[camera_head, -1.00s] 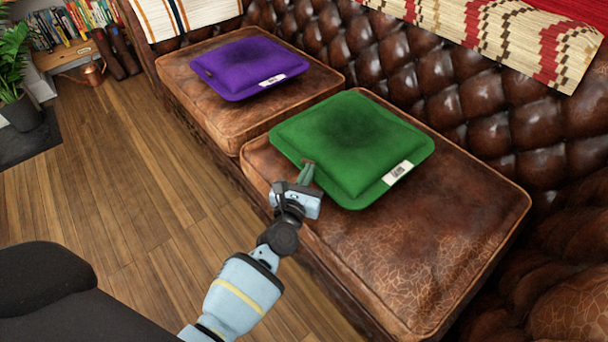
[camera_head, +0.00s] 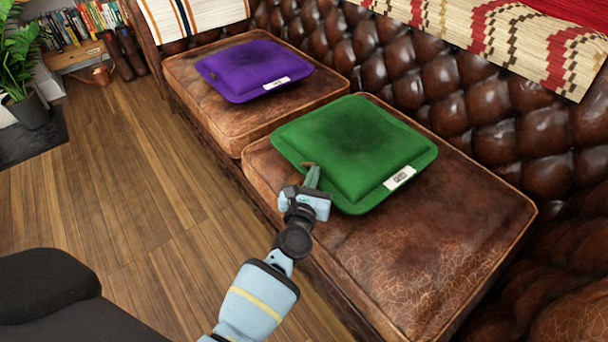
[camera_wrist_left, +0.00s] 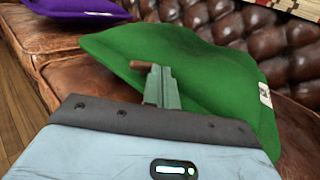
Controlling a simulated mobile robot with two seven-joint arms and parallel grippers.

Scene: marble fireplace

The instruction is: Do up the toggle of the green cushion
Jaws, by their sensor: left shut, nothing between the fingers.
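The green cushion (camera_head: 350,145) lies on the near brown leather seat, with a white label at its right front edge. It also fills the middle of the left wrist view (camera_wrist_left: 195,75). A small brown toggle (camera_wrist_left: 141,65) shows at the cushion's left edge in the wrist view, right at my fingertips; in the head view it is a small brown bit (camera_head: 308,165). My left gripper (camera_head: 313,172) is shut, its fingertips beside the toggle at the cushion's near left edge. I cannot tell whether they touch it. The toggle's loop is not distinguishable. My right gripper is not in view.
A purple cushion (camera_head: 254,70) lies on the far leather seat (camera_head: 205,103). The tufted sofa back (camera_head: 440,80) rises behind, with a patterned blanket (camera_head: 500,35) over it. Bare leather (camera_head: 440,255) is free to the right of the green cushion. Wooden floor lies left.

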